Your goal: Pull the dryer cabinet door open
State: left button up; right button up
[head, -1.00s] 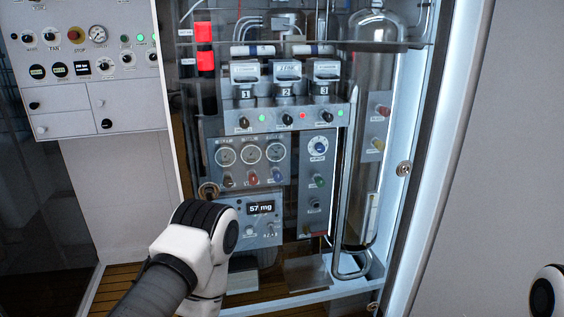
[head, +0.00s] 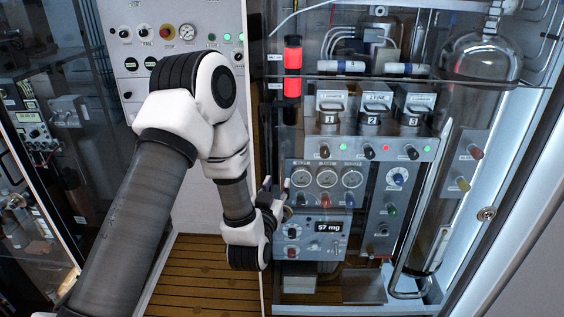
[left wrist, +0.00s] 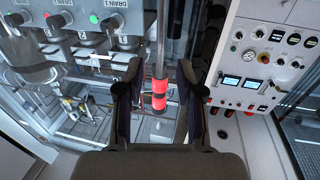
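The dryer cabinet (head: 372,150) fills the right half of the head view, with glass in front of its valves and gauges. Its door looks shut. An upright handle bar with red and black bands (head: 292,88) stands at the glass's left side. In the left wrist view, the fingers (left wrist: 158,95) are open, one on each side of the bar (left wrist: 161,45), with gaps visible. Contact cannot be told. My right gripper is out of view.
A white control panel (head: 180,28) stands left of the cabinet; it also shows in the left wrist view (left wrist: 262,60). Another glass-fronted cabinet (head: 40,130) is at the far left. The wooden floor (head: 200,275) in front is clear.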

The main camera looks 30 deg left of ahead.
aim_at(281, 175)
pick_arm(q)
jog(key=x, duration=0.2)
jog(key=p+x, duration=0.1)
jog(key=x, duration=0.1)
jog(key=p+x, duration=0.1)
jog(key=x, duration=0.1)
jog(key=shift+w+a+f, duration=0.25)
jog(key=shift+w+f, duration=0.05)
jog(key=shift+w, duration=0.05)
jog(key=shift+s+d, duration=0.1)
jog(key=shift+r, duration=0.1)
grip_shut()
